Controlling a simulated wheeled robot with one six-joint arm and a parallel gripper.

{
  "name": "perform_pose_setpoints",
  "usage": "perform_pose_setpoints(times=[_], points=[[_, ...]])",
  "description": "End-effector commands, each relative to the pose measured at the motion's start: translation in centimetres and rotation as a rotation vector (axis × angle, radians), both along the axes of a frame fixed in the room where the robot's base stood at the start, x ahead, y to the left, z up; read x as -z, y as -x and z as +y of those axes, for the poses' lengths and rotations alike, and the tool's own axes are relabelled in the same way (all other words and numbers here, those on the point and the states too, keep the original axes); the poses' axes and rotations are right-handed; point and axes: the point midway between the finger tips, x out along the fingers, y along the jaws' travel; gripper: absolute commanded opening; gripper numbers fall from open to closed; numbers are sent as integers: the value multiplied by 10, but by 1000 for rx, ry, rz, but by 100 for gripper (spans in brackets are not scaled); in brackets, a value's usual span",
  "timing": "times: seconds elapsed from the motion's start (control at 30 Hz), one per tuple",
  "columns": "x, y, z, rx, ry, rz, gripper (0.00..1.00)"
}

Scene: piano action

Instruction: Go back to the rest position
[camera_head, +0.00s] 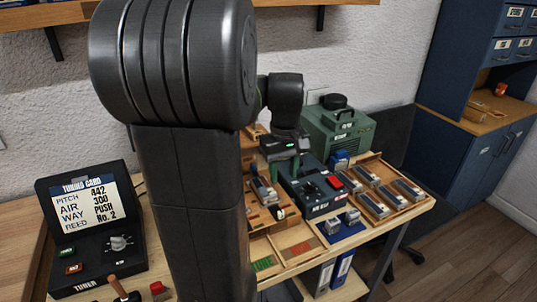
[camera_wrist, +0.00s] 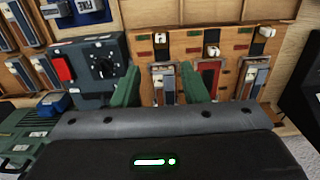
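My gripper (camera_wrist: 162,86) shows in the wrist view with its two green fingers wide apart. Nothing is held between them; the wooden board (camera_wrist: 145,14) with its small metal pieces shows below and beyond the gap. In the head view my gripper (camera_head: 290,160) hangs over the bench near the dark control box (camera_head: 312,190), partly hidden behind my own arm. The control box also shows in the wrist view (camera_wrist: 98,62), left of the fingers, with a dial and a red button.
A tuner with a card screen (camera_head: 92,228) stands at left. A green machine (camera_head: 338,128) stands behind the control box. A wooden tray (camera_head: 384,186) holds several metal blocks at right. Blue cabinets (camera_head: 475,155) stand further right. A shelf (camera_head: 48,14) runs along the wall above.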

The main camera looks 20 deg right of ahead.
Motion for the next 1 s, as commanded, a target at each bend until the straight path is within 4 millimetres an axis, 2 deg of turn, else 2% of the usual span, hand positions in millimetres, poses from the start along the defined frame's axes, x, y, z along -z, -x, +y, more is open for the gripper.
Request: perform_pose_setpoints(times=[0.17, 0.27, 0.9, 0.97, 1.0], points=[[3, 0, 0, 0, -1, 1, 40], [11, 0, 0, 0, -2, 2, 40], [132, 0, 1, -1, -3, 3, 40], [140, 0, 1, -1, -2, 2, 40], [139, -6, 1, -2, 0, -2, 40]])
